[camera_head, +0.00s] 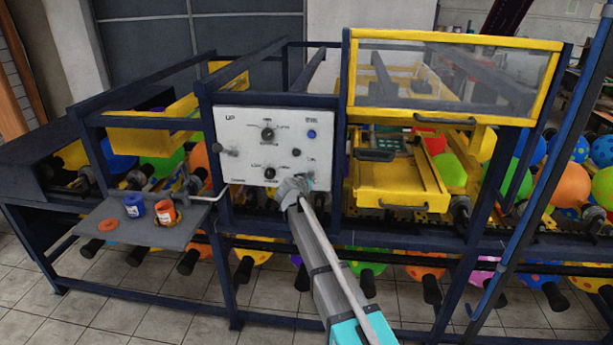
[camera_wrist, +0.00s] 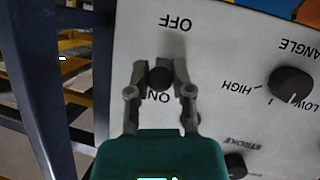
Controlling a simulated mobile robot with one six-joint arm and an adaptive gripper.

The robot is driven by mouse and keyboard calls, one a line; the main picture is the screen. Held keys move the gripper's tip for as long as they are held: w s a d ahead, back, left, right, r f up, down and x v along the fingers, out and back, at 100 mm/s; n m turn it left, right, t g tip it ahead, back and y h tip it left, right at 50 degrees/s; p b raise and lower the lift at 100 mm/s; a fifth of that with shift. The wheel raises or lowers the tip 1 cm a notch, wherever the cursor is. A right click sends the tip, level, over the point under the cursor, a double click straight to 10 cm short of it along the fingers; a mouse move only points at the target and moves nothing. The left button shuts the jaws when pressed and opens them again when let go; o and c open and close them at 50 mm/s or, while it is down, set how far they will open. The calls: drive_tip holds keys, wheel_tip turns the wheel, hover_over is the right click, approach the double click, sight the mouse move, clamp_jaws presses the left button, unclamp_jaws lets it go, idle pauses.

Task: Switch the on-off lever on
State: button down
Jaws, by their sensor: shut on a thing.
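The on-off lever (camera_wrist: 160,79) is a short black lever whose round end faces the camera in the wrist view. It shows between the OFF and ON labels, which appear upside down, and overlaps the area just above ON. My gripper (camera_wrist: 161,72) has one grey finger on each side of the lever and is shut on it. In the head view my gripper (camera_head: 292,187) is at the lower right corner of the white control panel (camera_head: 240,128) and hides the lever there.
The panel also carries a high-low knob (camera_wrist: 290,84), another black knob (camera_wrist: 235,165) and a blue button (camera_head: 311,134). A dark frame post (camera_wrist: 103,70) stands beside the panel edge. A grey shelf (camera_head: 165,235) with ink cups is at left. A yellow printing tray (camera_head: 400,200) is at right.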

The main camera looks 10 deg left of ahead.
drive_tip(key=r+g+p, duration=0.1)
drive_tip(key=p, duration=0.2)
drive_tip(key=r+g+p, duration=0.1)
drive_tip(key=g+p, duration=0.1)
drive_tip(key=p, duration=0.1)
drive_tip(key=shift+w+r+n+g+y, duration=0.15)
drive_tip(key=shift+w+n+g+y, duration=0.05)
drive_tip(key=shift+n+g+y, duration=0.1)
drive_tip(key=g+p, duration=0.1)
drive_tip(key=p, duration=0.1)
drive_tip(key=shift+w+r+g+p, duration=0.15)
drive_tip(key=shift+r+g+p, duration=0.05)
drive_tip(key=shift+g+p, duration=0.2)
drive_tip(key=c, duration=0.5)
unclamp_jaws()
drive_tip(key=shift+f, duration=0.1)
